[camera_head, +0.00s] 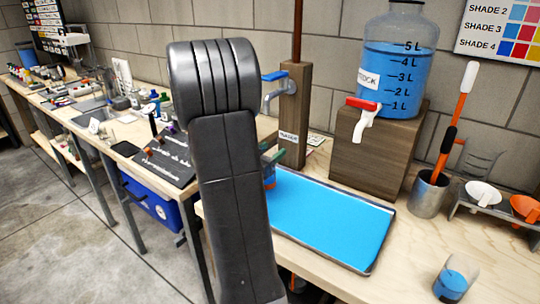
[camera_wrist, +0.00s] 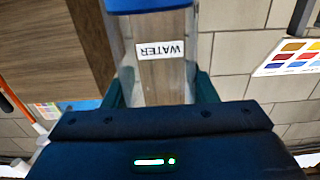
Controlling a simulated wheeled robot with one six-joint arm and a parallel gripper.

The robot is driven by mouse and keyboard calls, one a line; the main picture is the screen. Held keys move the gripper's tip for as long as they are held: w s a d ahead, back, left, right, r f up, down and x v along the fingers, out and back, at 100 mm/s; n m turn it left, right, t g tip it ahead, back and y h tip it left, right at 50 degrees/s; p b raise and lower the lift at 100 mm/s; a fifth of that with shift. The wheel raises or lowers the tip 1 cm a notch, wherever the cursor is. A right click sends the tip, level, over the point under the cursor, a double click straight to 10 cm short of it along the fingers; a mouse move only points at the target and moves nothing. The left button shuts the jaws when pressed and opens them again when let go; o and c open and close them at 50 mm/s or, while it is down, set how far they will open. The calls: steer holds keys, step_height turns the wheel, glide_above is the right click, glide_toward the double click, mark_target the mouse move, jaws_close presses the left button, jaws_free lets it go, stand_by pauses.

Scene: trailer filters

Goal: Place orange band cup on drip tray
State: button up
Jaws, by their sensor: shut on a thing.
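My gripper (camera_wrist: 160,90) is shut on a clear cup (camera_wrist: 126,60) between its green fingers. In the head view the cup (camera_head: 269,181), with an orange patch on it, shows just right of my arm, which hides most of it. The cup is at the rear left corner of the drip tray (camera_head: 330,215), a flat blue tray with a metal rim. I cannot tell whether it touches the tray. The wrist view is upside down, with the WATER label between the fingers and blue at the top edge.
A wooden post (camera_head: 293,105) with a blue-handled tap (camera_head: 275,77) stands behind the tray. A 5 L blue jug (camera_head: 397,65) sits on a wooden block (camera_head: 372,145). Another cup (camera_head: 453,283) with blue inside stands right of the tray. The tray surface is clear.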

steer(key=shift+f, duration=0.1)
steer(key=shift+f, duration=0.1)
steer(key=o, duration=1.4)
steer(key=shift+o, duration=0.2)
steer(key=v, duration=1.2)
